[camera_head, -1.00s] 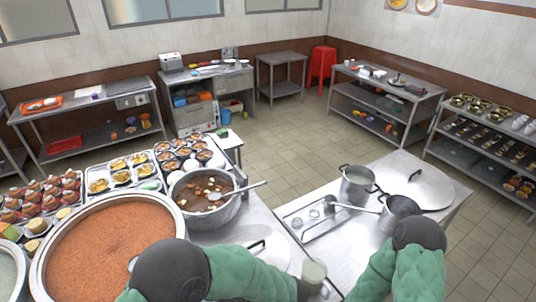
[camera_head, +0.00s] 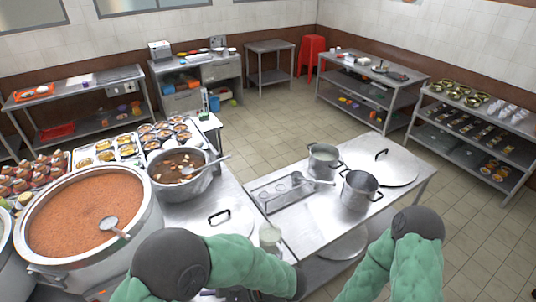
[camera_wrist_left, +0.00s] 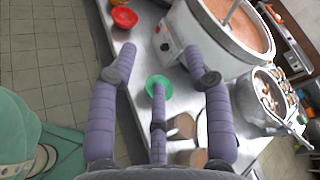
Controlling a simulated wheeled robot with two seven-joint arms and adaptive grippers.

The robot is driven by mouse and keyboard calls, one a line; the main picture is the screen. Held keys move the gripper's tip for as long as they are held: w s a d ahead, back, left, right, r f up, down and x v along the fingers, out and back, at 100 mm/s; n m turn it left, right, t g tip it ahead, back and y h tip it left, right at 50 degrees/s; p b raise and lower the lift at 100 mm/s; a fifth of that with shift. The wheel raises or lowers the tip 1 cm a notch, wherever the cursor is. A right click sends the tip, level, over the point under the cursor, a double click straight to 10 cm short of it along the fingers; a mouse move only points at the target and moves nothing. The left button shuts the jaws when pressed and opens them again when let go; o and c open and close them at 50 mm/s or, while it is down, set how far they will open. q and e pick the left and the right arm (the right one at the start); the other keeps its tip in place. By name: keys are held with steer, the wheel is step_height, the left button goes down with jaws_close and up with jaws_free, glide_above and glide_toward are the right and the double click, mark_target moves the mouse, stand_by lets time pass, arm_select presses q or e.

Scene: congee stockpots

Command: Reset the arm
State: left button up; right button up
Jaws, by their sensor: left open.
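My left arm (camera_head: 235,262) crosses the bottom of the head view. Its gripper is not clearly visible there. In the left wrist view my left gripper (camera_wrist_left: 164,68) has its purple fingers spread and nothing between them, above a metal counter. A green bowl (camera_wrist_left: 165,84) lies on the counter beyond the fingers, partly covered by one of them. My right arm (camera_head: 400,262) shows at the lower right of the head view; its gripper is out of frame.
A large pot of orange congee (camera_head: 85,215) with a ladle (camera_head: 113,228) stands at left, beside a smaller soup pot (camera_head: 180,175). Two pots, one here (camera_head: 359,190), and a lid (camera_head: 380,165) sit on the right table. A red bowl (camera_wrist_left: 124,17) is near the counter edge. Floor beyond is clear.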

arm_select(q)
steer(key=s+d+f+n+g+h+b, duration=0.15)
steer(key=s+f+h+b, duration=0.3)
steer(key=f, duration=0.75)
steer(key=s+d+f+g+h+b, duration=0.3)
steer(key=f+h+b, duration=0.15)
steer(key=f, duration=0.65)
steer(key=s+d+f+n+g+h+b, duration=0.1)
steer(key=s+d+f+g+h+b, duration=0.25)
steer(key=f, duration=0.85)
steer(key=w+f+n+t+h+b, duration=0.3)
steer(key=f+t+b, duration=0.1)
steer(key=f, duration=0.4)
steer(key=w+a+f+n+t+h+b, duration=0.1)
steer(key=w+f+n+t+h+b, duration=0.2)
steer(key=f, duration=0.4)
steer(key=shift+w+a+f+n+t+b, duration=0.25)
steer(key=shift+f+n+t+b, duration=0.1)
steer(key=shift+n+t+b, duration=0.45)
